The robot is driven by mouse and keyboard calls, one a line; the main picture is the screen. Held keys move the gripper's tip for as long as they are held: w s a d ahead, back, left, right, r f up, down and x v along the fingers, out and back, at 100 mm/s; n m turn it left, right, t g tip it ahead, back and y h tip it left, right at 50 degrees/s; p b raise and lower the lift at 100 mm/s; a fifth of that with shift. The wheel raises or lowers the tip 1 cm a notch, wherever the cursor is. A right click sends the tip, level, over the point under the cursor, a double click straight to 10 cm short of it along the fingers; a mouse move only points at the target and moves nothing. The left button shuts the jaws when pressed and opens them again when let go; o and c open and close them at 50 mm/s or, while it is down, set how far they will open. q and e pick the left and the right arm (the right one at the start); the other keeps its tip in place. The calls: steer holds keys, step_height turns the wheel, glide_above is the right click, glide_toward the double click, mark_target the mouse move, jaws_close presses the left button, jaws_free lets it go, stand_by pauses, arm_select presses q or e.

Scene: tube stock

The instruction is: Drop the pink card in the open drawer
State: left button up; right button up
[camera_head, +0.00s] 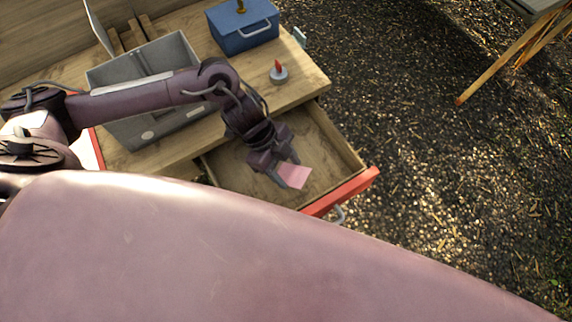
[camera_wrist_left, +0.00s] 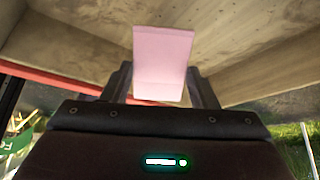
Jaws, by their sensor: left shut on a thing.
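The pink card (camera_head: 294,176) is over the open drawer (camera_head: 335,142) in the head view. My left gripper (camera_head: 287,168) is shut on the pink card, and the card sticks out past the fingertips. In the left wrist view the card (camera_wrist_left: 162,62) stands between the two fingers (camera_wrist_left: 162,85), with the drawer's wooden inside behind it. The drawer has a red front and a grey handle. How high the card is above the drawer floor I cannot tell. My right gripper is not in view.
A grey open bin (camera_head: 165,131) stands on the wooden bench top, under my left arm. A blue box (camera_head: 243,35) with a handle and a small red-tipped object (camera_head: 278,72) stand near the back right. Dark gravelly ground lies right of the bench.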

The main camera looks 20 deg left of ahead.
arm_select(q)
steer(key=o, duration=1)
steer(key=shift+o, duration=0.2)
steer(key=v, duration=0.7)
steer(key=shift+a+r+b, duration=0.2)
steer(key=shift+r+b, duration=0.1)
steer(key=shift+r, duration=0.1)
